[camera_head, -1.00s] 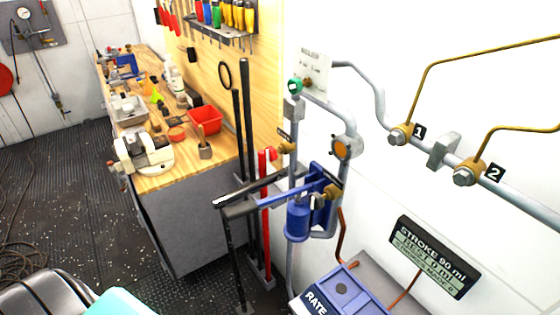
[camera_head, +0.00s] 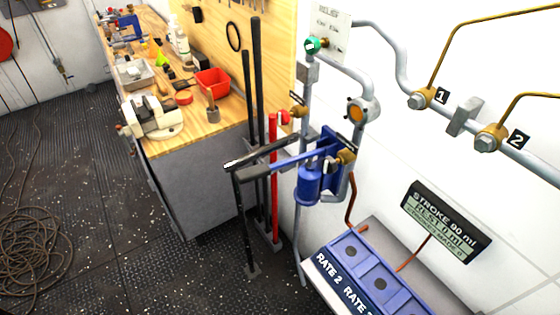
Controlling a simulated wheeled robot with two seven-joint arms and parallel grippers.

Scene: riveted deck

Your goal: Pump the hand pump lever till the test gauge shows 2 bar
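The hand pump (camera_head: 310,184) is a blue body fixed to grey pipework on the right wall. A blue lever bar (camera_head: 288,158) runs out to the left from its bracket, close to a black bar (camera_head: 262,153); where one ends and the other begins is hard to tell. A small round fitting with an orange face (camera_head: 356,111) sits above the pump; no reading shows on it. I cannot pick out the test gauge for certain. A wall display (camera_head: 446,222) reads "STROKE 90 ml" and "REST 0 ml". Neither of my grippers is in view.
A wooden workbench (camera_head: 187,133) with a vise, red bin and tools stands left of the pump. Tall black and red bars (camera_head: 274,180) stand between them. A blue tray (camera_head: 352,254) marked "RATE 2" lies below. Hose coils (camera_head: 35,258) lie on otherwise open floor.

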